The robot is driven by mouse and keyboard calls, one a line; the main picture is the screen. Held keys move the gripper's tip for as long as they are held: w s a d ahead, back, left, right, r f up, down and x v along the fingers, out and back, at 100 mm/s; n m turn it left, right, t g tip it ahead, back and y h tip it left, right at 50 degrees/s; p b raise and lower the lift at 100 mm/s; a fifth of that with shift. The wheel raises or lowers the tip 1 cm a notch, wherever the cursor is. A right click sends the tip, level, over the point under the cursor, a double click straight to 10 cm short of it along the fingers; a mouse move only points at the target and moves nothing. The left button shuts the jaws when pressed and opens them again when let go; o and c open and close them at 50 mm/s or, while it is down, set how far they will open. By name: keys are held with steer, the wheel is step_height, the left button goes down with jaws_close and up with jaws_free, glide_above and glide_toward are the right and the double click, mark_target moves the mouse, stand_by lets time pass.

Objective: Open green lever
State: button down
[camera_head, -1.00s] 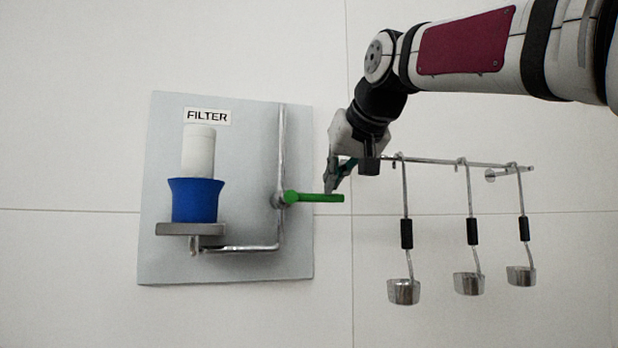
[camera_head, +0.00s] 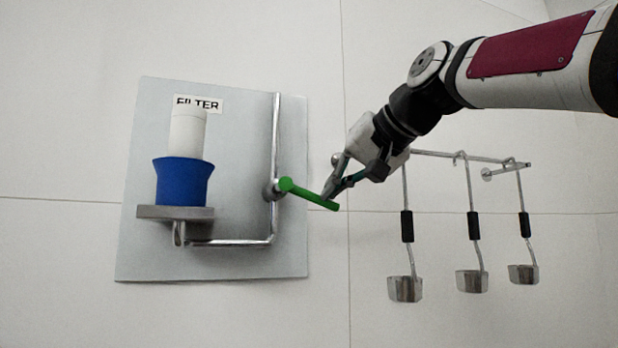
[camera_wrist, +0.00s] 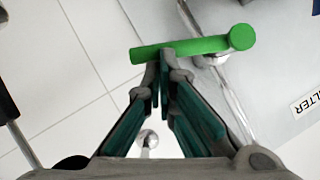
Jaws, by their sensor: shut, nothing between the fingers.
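The green lever (camera_head: 308,193) sticks out from the valve on the pipe of the grey filter panel (camera_head: 240,120). It slopes down to the right in the head view. My gripper (camera_head: 331,200) is at the lever's free right end, with its fingers shut and nothing between them. In the wrist view the lever (camera_wrist: 190,48) lies across the tips of my fingers (camera_wrist: 162,68), close to or touching them. I cannot tell whether they press on it.
A blue and white filter (camera_head: 183,180) stands on a small shelf (camera_head: 160,212) at the left of the panel. Several ladles (camera_head: 405,288) hang from a wall rail (camera_head: 435,154) right of and behind my gripper. The wall below the lever is clear.

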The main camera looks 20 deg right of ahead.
mark_target(333, 205)
steer(key=f+m+y+b, duration=0.1)
steer(key=b, duration=0.1)
steer(key=f+m+y+b, duration=0.1)
steer(key=f+b, duration=0.1)
steer(key=shift+w+a+f+t, duration=0.15)
steer(key=shift+a+t, duration=0.05)
steer(key=shift+t, duration=0.2)
steer(key=a+f+m+t+y+b, duration=0.2)
steer(key=m+b, duration=0.4)
steer(key=b, duration=0.4)
steer(key=shift+a+f+m+t+y, duration=0.4)
steer(key=shift+a+f+y, duration=0.4)
steer(key=shift+a+f, duration=0.4)
